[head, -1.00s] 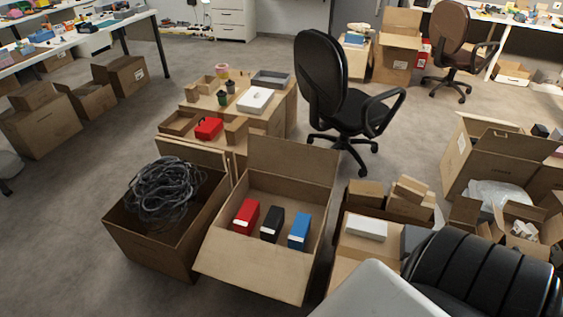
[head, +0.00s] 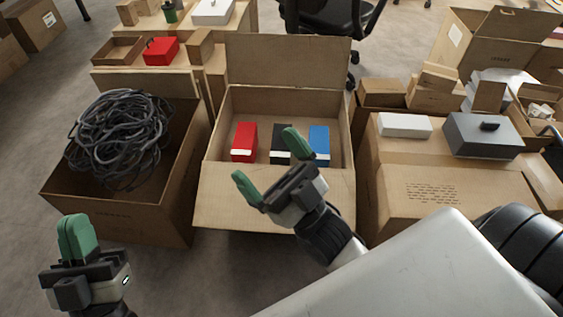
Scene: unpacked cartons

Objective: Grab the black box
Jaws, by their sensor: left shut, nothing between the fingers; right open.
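The black box (head: 281,137) stands in the open carton (head: 230,203), between a red box (head: 244,140) on its left and a blue box (head: 319,143) on its right. My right gripper (head: 272,166) is open and empty, over the carton's front part. One green fingertip overlaps the black box's right side in the picture and hides part of it; I cannot tell whether they touch. My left gripper (head: 78,238) is shut and empty at the lower left, in front of the cable carton.
A carton of tangled black cables (head: 120,135) stands left of the open carton. Closed cartons with a white box (head: 404,125) and a grey box (head: 484,135) on top stand to the right. Another red box (head: 161,51) lies behind. The open carton's back flap (head: 288,62) stands upright.

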